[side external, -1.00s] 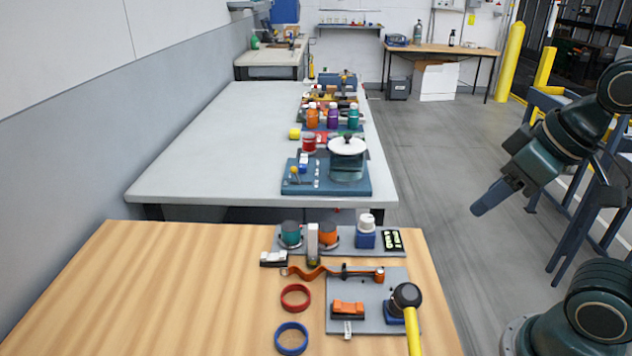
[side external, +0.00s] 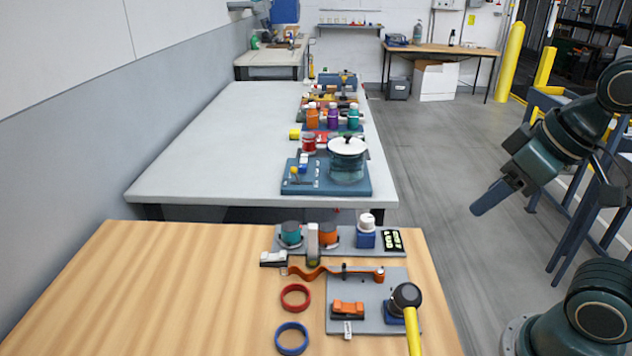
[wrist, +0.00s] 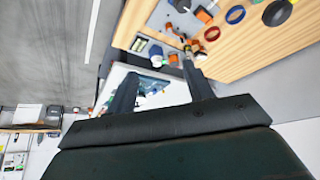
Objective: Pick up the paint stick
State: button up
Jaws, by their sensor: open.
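I cannot tell for sure which thing is the paint stick; several small items stand on the tables at a size too small to name. A pale upright stick-like piece (side external: 312,243) stands between a teal pot (side external: 291,234) and an orange pot (side external: 328,234) on the wooden table's grey tray. My gripper (side external: 480,207) hangs in the air right of both tables, pointing down and left, touching nothing. In the wrist view my gripper (wrist: 160,67) shows two dark fingers spread apart with nothing between them.
The wooden table (side external: 150,290) holds a red ring (side external: 295,308), a blue ring (side external: 291,351) and a black-headed mallet with a yellow handle (side external: 412,330). A lidded glass pot (side external: 347,167) stands on the grey table (side external: 220,140). Both tables' left sides are clear.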

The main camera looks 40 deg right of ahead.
jog(key=shift+c, duration=0.9)
jog(key=n+g+y, duration=0.2)
jog(key=n+y, duration=0.1)
jog(key=n, duration=0.6)
send_over(314, 226)
jog(key=s+d, duration=0.3)
notch_tip(314, 226, down, 8)
jog(key=shift+r, duration=0.1)
jog(key=shift+x, duration=4.3)
